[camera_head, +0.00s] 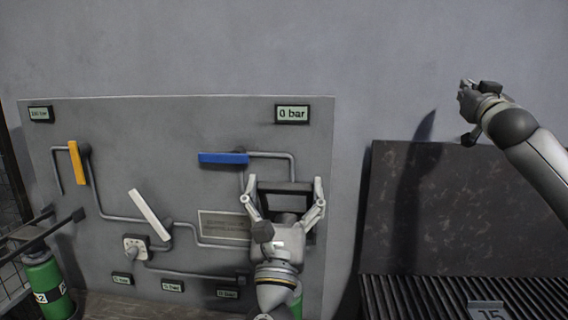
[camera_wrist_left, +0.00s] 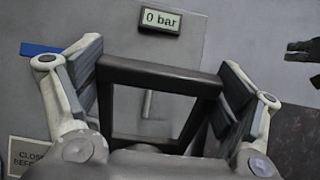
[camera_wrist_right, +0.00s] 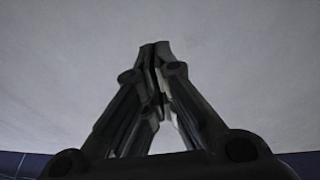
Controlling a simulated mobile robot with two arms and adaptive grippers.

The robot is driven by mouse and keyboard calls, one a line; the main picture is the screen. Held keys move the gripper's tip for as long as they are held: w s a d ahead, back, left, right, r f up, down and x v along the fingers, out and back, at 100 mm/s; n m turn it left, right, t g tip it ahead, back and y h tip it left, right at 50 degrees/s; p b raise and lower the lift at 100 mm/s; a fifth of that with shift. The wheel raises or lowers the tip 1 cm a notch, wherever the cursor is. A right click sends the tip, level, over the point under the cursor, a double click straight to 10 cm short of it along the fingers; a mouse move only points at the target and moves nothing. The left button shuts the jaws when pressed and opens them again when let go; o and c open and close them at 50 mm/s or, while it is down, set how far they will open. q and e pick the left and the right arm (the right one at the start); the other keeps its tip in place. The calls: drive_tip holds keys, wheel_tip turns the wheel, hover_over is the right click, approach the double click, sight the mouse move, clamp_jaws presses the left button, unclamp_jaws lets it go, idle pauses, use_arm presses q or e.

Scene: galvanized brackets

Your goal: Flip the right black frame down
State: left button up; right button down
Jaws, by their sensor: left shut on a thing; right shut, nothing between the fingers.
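The right black frame (camera_head: 286,187) stands in front of the grey panel, below the right "0 bar" display. In the left wrist view the black frame (camera_wrist_left: 160,76) is a rectangular bar loop between the finger pads. My left gripper (camera_head: 284,190) is shut on the frame, one finger on each side of it. The frame's lower part is hidden behind the gripper. My right gripper (camera_head: 466,90) is raised at the upper right, away from the panel. In the right wrist view its fingers (camera_wrist_right: 156,50) are closed together with nothing between them.
The grey panel (camera_head: 110,120) carries pipes, a yellow handle (camera_head: 78,163), a white handle (camera_head: 150,214) and a blue handle (camera_head: 223,158). A green cylinder (camera_head: 47,288) stands at the lower left. A dark board (camera_head: 460,200) and a ribbed surface (camera_head: 420,295) are at the right.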

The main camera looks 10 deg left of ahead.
drive_tip(key=s+a+r+n+t+y, duration=0.1)
drive_tip(key=s+a+r+n+y, duration=0.35)
drive_tip(key=a, duration=0.55)
drive_tip(key=s+a+r+n+y, duration=0.25)
drive_tip(key=s+a+r, duration=0.35)
drive_tip(key=a, duration=0.4)
drive_tip(key=s+a+r+n+t+y, duration=0.1)
drive_tip(key=s+a+r+n+y, duration=0.25)
drive_tip(key=a+r, duration=0.5)
drive_tip(key=m+g+h, duration=0.8)
drive_tip(key=m+g, duration=0.1)
drive_tip(key=g, duration=0.2)
hover_over(284, 184)
drive_tip(key=w, duration=0.3)
wheel_tip(284, 184, down, 28)
drive_tip(key=shift+s+f, duration=1)
drive_tip(key=shift+f, duration=0.3)
